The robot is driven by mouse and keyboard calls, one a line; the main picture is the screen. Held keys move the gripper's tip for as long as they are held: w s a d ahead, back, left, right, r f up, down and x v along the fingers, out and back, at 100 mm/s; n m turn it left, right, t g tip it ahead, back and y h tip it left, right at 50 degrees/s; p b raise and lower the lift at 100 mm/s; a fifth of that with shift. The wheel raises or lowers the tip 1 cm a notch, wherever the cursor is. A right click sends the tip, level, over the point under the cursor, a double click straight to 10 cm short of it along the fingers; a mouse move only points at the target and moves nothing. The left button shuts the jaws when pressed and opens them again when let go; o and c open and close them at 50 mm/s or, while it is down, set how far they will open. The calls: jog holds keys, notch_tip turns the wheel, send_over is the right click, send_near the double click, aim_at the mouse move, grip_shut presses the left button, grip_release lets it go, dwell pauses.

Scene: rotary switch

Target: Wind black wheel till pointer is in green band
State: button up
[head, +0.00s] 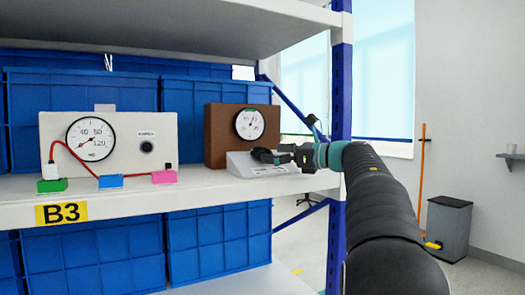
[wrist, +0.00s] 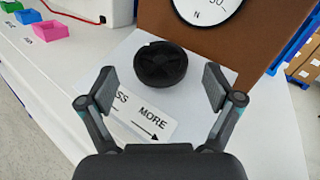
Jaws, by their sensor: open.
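The black wheel (wrist: 160,64) sits on a sloped light panel (wrist: 112,62) in the wrist view, beyond and between my open fingertips. My gripper (wrist: 157,88) is open and empty, with a finger to either side and apart from the wheel. A label (wrist: 148,118) on the panel reads "MORE" with an arrow to the right. The round gauge (head: 250,124) is on a brown box (head: 214,135) behind the panel. Its pointer and green band are too small to read clearly; a green patch shows near the top. In the head view my gripper (head: 272,156) hides the wheel.
A white box with a second gauge (head: 91,139) and a black knob stands on the shelf (head: 205,188) to the left. A blue rack post (head: 341,80) rises close to my arm.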

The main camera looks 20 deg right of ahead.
aim_at(261, 151)
jog(key=shift+x, duration=2.1)
